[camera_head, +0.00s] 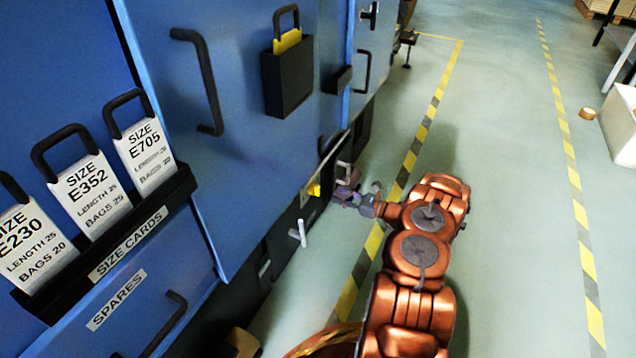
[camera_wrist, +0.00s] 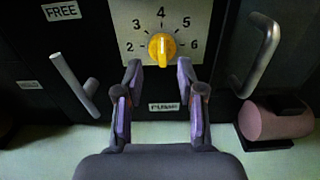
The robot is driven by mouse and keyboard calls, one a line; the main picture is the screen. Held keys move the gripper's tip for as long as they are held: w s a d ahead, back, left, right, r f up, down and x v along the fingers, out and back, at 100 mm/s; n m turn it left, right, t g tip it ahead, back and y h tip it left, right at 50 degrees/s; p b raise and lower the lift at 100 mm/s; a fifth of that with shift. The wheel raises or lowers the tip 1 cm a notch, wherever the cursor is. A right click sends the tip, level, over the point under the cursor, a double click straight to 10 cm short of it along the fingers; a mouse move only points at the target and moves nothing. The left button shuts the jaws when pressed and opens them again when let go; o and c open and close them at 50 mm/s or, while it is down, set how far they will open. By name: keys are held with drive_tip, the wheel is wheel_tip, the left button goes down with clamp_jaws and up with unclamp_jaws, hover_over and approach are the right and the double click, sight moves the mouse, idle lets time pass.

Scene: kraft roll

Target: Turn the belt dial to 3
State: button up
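The belt dial is a yellow knob (camera_wrist: 162,47) on a pale plate (camera_wrist: 196,14) marked 2 to 6 in the wrist view. The knob also shows as a small yellow spot (camera_head: 314,190) low on the blue machine in the head view. My gripper (camera_wrist: 160,78) is open and empty, its two fingers apart just below the knob in the picture, one to each side. I cannot tell whether either finger touches it. In the head view my gripper (camera_head: 352,198) is close to the dial panel.
A grey lever (camera_wrist: 75,82) under a FREE label stands left of the dial. A bar handle (camera_wrist: 258,55) and a pinkish roll (camera_wrist: 275,120) are at the right. Size cards (camera_head: 85,190) hang on the blue machine (camera_head: 235,150).

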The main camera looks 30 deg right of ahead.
sight(315, 190)
drive_tip(key=b+x, duration=0.2)
drive_tip(key=x, duration=0.5)
drive_tip(key=shift+w+b, duration=0.3)
drive_tip(key=shift+b, duration=0.1)
drive_tip(key=shift+c, duration=0.3)
clamp_jaws()
